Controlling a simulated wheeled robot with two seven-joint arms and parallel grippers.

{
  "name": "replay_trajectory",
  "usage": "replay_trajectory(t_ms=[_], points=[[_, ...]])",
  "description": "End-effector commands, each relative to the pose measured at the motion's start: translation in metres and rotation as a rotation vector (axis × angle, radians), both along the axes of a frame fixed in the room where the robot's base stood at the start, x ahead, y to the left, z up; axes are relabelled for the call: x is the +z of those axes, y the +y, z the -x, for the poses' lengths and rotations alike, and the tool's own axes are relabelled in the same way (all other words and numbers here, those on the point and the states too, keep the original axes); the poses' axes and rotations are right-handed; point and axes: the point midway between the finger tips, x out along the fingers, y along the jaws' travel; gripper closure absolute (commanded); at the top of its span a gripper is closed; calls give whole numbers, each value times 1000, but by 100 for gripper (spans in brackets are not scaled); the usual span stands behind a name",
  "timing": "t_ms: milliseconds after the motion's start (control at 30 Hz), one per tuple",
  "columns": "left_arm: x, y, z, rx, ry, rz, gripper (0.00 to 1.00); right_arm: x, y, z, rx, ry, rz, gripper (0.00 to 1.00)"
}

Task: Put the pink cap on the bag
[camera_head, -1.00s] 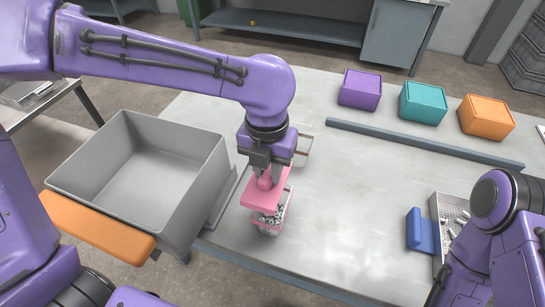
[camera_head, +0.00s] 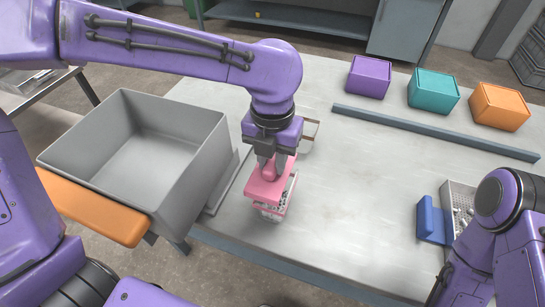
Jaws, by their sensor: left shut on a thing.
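The pink cap (camera_head: 268,190) is gripped by my left gripper (camera_head: 271,171), which points down and is shut on the cap's raised middle. The bag (camera_head: 270,214), a small pale see-through container with pink edges and grey bits inside, stands on the table directly below the cap. The cap covers most of the bag's top from this view. I cannot tell whether the cap is fully seated or slightly above the rim. My right arm is at the lower right; its gripper is out of view.
A large grey bin (camera_head: 140,150) stands left of the table (camera_head: 350,215). A blue-grey bar (camera_head: 430,132) lies in front of purple (camera_head: 367,77), teal (camera_head: 433,92) and orange (camera_head: 499,107) boxes. A tray (camera_head: 458,192) with small parts is at the right, beside a blue piece (camera_head: 431,219).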

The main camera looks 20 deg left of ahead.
Motion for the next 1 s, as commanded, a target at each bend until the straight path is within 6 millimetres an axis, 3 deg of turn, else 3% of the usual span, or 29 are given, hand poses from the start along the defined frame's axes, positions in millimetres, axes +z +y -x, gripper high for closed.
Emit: replay_trajectory(t_ms=[600,1000], points=[[-32,0,0,0,1,0,100,-11,0,0,0,0,0,0],[-36,0,0,0,0,0,100,-12,0,0,0,0,0,0]])
